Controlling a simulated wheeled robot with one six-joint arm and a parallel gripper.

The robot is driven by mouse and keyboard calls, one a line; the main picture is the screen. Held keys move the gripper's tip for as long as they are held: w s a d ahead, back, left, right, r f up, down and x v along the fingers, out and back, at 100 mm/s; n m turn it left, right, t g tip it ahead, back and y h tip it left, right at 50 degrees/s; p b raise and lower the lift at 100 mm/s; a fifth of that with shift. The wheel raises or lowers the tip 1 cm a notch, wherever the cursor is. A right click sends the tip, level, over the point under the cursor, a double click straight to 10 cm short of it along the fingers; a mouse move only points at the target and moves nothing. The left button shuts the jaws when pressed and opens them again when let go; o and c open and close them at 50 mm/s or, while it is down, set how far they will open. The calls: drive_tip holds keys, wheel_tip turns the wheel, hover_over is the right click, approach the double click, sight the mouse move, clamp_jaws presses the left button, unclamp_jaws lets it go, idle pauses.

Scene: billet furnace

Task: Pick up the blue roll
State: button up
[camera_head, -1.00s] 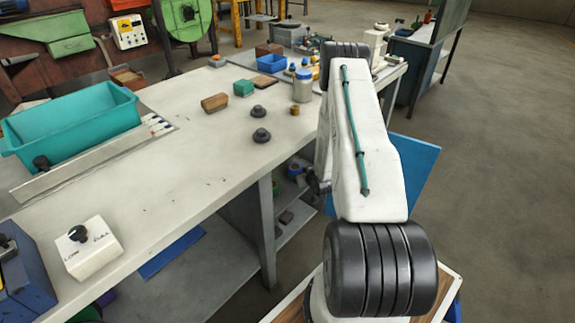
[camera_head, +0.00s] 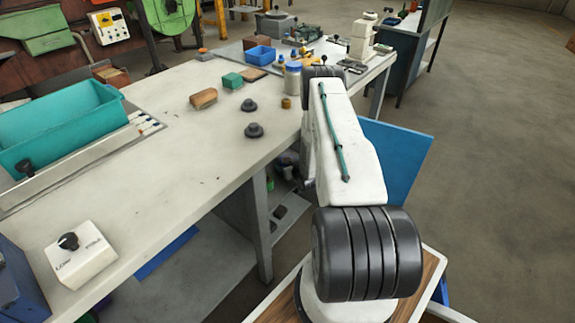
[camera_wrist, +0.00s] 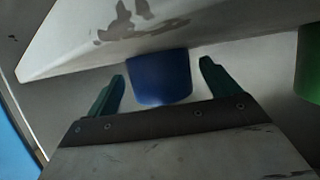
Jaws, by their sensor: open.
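The blue roll (camera_wrist: 160,78) shows in the wrist view, just beyond and between the two green fingers of my gripper (camera_wrist: 162,85). The fingers are spread apart, and a gap shows on each side of the roll. The roll's upper part is hidden behind a pale, stained edge. In the head view my arm reaches down beside the bench, and my gripper is hidden there. I cannot make out the blue roll in the head view.
A green roll (camera_wrist: 308,65) stands to the right in the wrist view. The pale edge (camera_wrist: 120,35) hangs over the blue roll. The bench (camera_head: 190,150) carries a teal bin (camera_head: 60,125), dark knobs and small blocks. A lower shelf (camera_head: 205,265) is under it.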

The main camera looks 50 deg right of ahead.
drive_tip(key=c, duration=1.1)
drive_tip(key=shift+r, duration=0.15)
